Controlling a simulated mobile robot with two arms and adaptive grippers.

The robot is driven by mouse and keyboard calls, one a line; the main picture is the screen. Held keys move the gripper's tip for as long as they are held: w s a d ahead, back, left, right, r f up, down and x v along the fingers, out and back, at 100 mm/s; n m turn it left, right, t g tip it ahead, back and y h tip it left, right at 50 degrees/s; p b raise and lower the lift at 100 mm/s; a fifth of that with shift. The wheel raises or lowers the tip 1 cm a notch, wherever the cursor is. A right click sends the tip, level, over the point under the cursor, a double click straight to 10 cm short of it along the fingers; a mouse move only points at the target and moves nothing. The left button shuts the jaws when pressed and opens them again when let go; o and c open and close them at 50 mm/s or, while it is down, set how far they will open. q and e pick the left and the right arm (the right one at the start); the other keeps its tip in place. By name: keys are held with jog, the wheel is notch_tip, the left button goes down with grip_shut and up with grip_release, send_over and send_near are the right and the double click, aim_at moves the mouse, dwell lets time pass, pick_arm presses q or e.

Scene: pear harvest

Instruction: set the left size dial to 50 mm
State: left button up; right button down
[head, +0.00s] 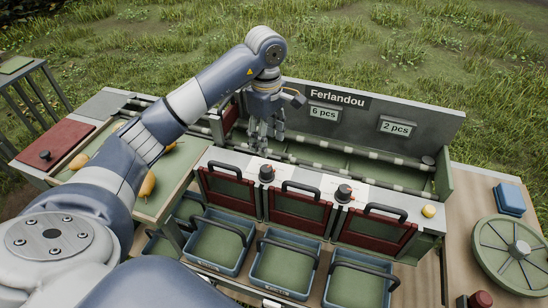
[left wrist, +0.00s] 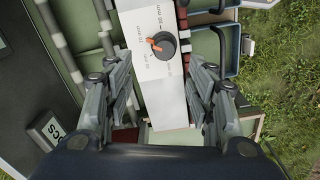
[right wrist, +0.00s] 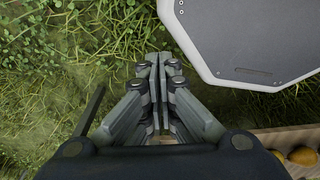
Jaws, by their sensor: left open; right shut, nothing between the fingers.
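The left size dial (head: 266,172) is a dark knob on a white scale plate on top of the sorting station. It also shows in the left wrist view (left wrist: 164,45), where its orange pointer faces left; the scale numbers are too small to read surely. My left gripper (head: 262,140) is open, fingers down, above and behind the dial and apart from it. In the left wrist view its fingers (left wrist: 160,95) stand either side of the white plate with nothing between them. My right gripper (right wrist: 155,65) is shut and empty over grass, outside the head view.
A second dial (head: 344,193) stands to the right. Red gates (head: 308,210) and blue crates (head: 283,268) line the front. The back panel (head: 400,104) with count signs rises behind. Pears (head: 147,184) lie on the left tray. A round green turntable (head: 515,250) is at right.

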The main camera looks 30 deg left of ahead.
aim_at(267, 169)
pick_arm(q)
jog(key=shift+s+f+p, duration=0.2)
jog(key=shift+s+f, duration=0.15)
jog(key=shift+f, duration=0.2)
jog(key=shift+s+f+p, duration=0.2)
jog(key=shift+s+f, duration=0.1)
jog(key=shift+f, duration=0.2)
notch_tip(267, 169, down, 3)
jog(key=shift+d+f+p, duration=0.1)
jog(key=shift+f+p, duration=0.1)
jog(key=shift+p, duration=0.25)
jog(key=f, duration=0.3)
jog(key=shift+w+p, duration=0.25)
jog(key=shift+p, duration=0.05)
jog(key=shift+f, duration=0.75)
jog(key=shift+c, duration=0.6)
jog(key=c, duration=1)
jog(key=shift+o, duration=0.2)
pick_arm(e)
jog(key=shift+g, duration=0.3)
jog(key=s, duration=0.1)
jog(key=s+r, duration=0.1)
jog(key=s, duration=0.1)
jog(key=s+r, duration=0.1)
jog(key=shift+s+d+r, duration=0.1)
jog(key=shift+s+r, duration=0.1)
jog(key=shift+s, duration=0.05)
